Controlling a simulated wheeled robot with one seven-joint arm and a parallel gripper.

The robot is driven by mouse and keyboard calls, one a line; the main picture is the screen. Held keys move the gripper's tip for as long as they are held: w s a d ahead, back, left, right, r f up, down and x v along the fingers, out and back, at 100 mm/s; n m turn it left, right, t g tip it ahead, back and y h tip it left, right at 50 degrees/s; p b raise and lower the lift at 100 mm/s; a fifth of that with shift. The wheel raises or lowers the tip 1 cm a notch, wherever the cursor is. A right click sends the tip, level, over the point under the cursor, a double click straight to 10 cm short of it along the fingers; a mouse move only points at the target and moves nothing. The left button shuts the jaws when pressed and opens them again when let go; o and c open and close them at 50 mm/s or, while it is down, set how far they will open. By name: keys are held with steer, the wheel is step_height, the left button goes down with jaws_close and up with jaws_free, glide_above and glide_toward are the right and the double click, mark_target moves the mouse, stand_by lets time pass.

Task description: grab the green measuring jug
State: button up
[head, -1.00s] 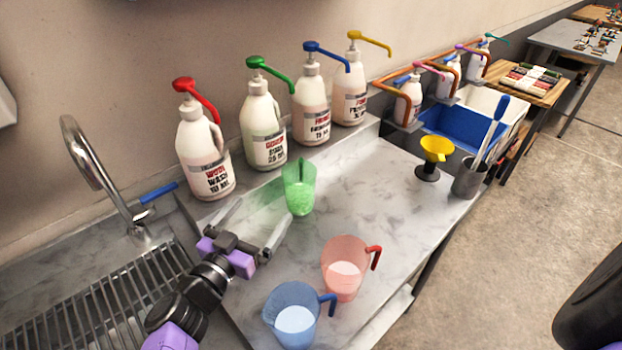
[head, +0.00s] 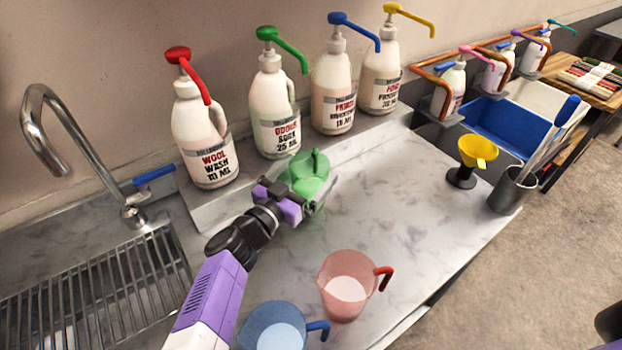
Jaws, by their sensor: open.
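The green measuring jug (head: 308,172) is translucent and stands on the marble counter below the pump bottles. My gripper (head: 312,196) is open and right at the jug, in front of it in the head view. One finger shows at the jug's right side. The other finger is mostly hidden behind the jug and the purple gripper body, so I cannot tell if either finger touches it. The jug's lower part is partly covered by my gripper.
A red jug (head: 345,287) and a blue jug (head: 273,328) stand nearer on the counter (head: 400,215). Pump bottles, including the wool wash bottle (head: 203,135), line the back ledge. A yellow funnel (head: 478,152) is at right, a sink grate (head: 95,285) and tap (head: 50,125) at left.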

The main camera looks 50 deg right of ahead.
steer(key=shift+w+d, duration=0.2)
steer(key=shift+d, duration=0.95)
steer(key=c, duration=1.9)
steer(key=shift+c, duration=0.2)
